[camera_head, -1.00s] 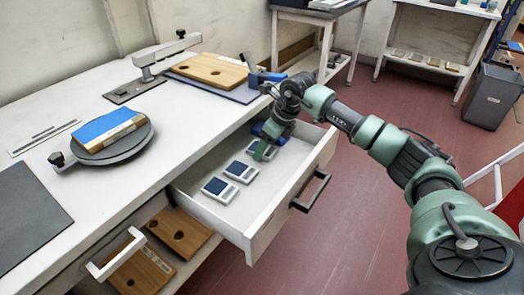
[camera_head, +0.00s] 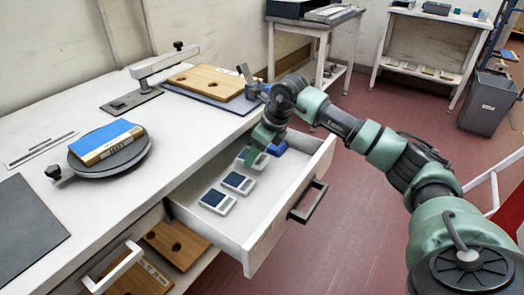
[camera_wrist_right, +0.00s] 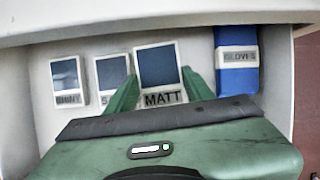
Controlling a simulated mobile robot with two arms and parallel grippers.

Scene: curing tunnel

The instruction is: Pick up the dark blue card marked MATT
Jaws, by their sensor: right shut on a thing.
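The MATT card (camera_wrist_right: 157,68) is a dark blue panel in a pale frame with a MATT label, in the right wrist view. My right gripper (camera_wrist_right: 160,88) is shut on it, one green finger at each side. The card looks larger than its neighbours there, so it seems lifted a little. In the head view the card (camera_head: 254,158) shows partly behind my right gripper (camera_head: 262,145), over the far part of the open drawer (camera_head: 265,215). My left gripper is not in view.
Two similar cards lie in the drawer, one marked SHINY (camera_wrist_right: 67,82) and a middle one (camera_wrist_right: 112,80) with its label partly hidden. A blue GLOVES packet (camera_wrist_right: 237,62) lies right of the MATT card. The worktop (camera_head: 190,130) edges the drawer's left side.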

